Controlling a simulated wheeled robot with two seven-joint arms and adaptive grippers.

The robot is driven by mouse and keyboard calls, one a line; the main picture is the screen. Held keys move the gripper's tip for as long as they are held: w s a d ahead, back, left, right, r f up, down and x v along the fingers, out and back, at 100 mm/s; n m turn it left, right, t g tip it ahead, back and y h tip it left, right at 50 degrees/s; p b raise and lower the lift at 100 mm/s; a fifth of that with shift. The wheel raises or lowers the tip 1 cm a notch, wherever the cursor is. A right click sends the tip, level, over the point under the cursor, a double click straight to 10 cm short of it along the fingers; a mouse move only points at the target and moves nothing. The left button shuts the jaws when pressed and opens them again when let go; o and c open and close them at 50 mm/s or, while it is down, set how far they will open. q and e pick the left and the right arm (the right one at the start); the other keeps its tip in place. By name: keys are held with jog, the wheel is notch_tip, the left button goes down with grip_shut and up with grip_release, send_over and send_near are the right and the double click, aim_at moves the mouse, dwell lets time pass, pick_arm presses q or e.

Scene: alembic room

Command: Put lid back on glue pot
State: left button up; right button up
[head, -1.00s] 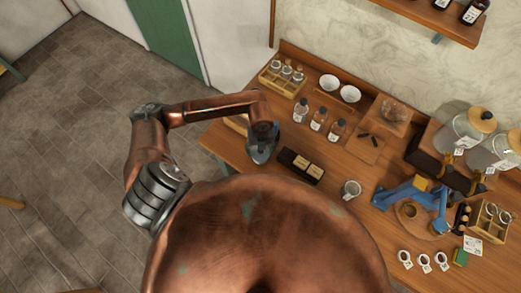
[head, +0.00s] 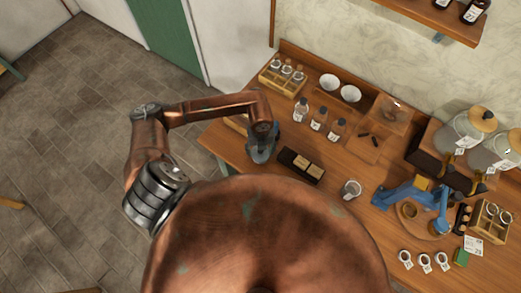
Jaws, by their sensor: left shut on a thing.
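My left gripper (head: 262,153) points down over the left end of the wooden workbench (head: 232,150). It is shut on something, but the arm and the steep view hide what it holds. I cannot pick out the glue pot or its lid with certainty. A small pale, open-topped pot (head: 350,189) stands on the bench to the right of the gripper, apart from it. My right gripper is not in view.
A dark box with light blocks (head: 302,165) lies just right of the gripper. Several bottles (head: 318,118), two white bowls (head: 350,93) and a bottle rack (head: 283,77) stand behind. A blue press (head: 428,194) and glass jars (head: 469,128) stand at the right.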

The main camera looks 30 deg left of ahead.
pick_arm(q)
jog(key=o, duration=1.2)
jog(key=shift+o, duration=0.2)
jog(key=o, duration=0.4)
jog(key=shift+o, duration=0.2)
jog(key=shift+r+p, duration=2.4)
jog(key=shift+r, duration=1.15)
jog(key=shift+c, duration=0.5)
